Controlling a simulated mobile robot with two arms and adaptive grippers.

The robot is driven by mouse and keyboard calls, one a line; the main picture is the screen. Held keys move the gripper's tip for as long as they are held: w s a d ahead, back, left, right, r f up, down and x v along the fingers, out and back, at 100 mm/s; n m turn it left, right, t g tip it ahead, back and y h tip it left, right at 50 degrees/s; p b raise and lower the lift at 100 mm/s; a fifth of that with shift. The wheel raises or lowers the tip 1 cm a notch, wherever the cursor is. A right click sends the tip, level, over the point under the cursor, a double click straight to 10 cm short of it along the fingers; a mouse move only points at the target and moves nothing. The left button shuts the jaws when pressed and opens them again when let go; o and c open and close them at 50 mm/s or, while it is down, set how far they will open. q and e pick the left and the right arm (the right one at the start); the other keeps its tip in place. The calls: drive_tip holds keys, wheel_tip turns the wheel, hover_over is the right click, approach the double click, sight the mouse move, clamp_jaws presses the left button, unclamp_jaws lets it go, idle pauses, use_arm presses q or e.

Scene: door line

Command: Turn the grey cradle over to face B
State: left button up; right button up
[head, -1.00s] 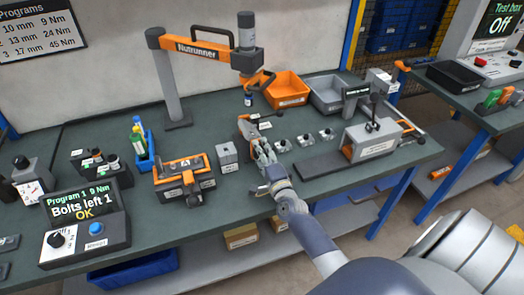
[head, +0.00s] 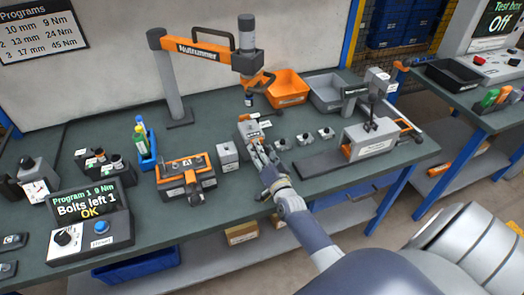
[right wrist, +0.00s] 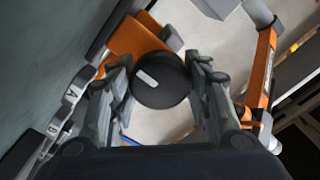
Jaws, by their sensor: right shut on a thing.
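Whether the knob belongs to the grey box cannot be told. My left gripper is not in view.
A small grey block (head: 228,156) stands between the fixture and my right gripper. The nutrunner (head: 246,62) hangs above and behind. Small metal parts (head: 304,139) and a lever fixture (head: 372,138) are to the right. The control box (head: 92,222) reads "Bolts left 1 OK".

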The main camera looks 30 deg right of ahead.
idle(0.5)
drive_tip(key=o, duration=1.1)
drive_tip(key=v, duration=1.2)
